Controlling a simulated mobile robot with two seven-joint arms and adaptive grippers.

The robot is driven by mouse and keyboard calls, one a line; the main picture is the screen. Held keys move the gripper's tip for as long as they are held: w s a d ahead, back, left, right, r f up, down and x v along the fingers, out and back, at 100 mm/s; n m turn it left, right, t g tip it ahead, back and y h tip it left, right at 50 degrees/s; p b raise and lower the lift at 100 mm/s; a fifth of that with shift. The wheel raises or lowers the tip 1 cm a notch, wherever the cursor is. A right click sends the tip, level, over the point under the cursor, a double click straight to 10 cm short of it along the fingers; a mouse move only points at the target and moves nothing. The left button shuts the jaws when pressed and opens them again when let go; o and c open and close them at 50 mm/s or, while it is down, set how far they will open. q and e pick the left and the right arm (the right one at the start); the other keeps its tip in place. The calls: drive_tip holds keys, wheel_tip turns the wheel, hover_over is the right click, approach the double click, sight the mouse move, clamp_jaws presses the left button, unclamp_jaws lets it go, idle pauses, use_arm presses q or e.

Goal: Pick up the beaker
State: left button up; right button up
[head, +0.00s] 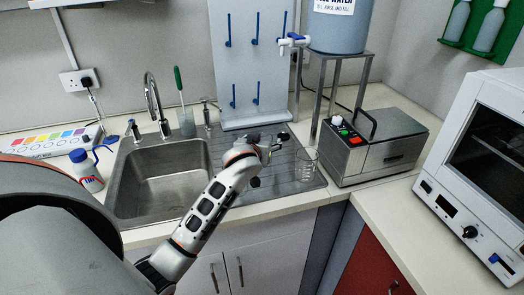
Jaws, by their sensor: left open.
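A clear glass beaker (307,166) with markings stands upright at the right end of the grey ribbed drainboard, beside the metal bath. My left gripper (279,142) is above the drainboard, up and to the left of the beaker in the picture. Its dark fingers are open, with nothing visible between them, and they look apart from the beaker. My right gripper is not in view.
The sink basin (168,180) lies left of the drainboard (285,185). A peg rack (251,65) stands behind it. A metal bath with a handle (376,148) stands close on the right. A water tank on a metal stand (338,58) rises behind.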

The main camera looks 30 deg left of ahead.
use_arm(q)
drive_tip(key=shift+w+a+f, duration=0.15)
drive_tip(key=shift+w, duration=0.25)
drive_tip(key=c, duration=1.2)
drive_tip(key=shift+c, duration=0.2)
wheel_tip(320, 180, up, 20)
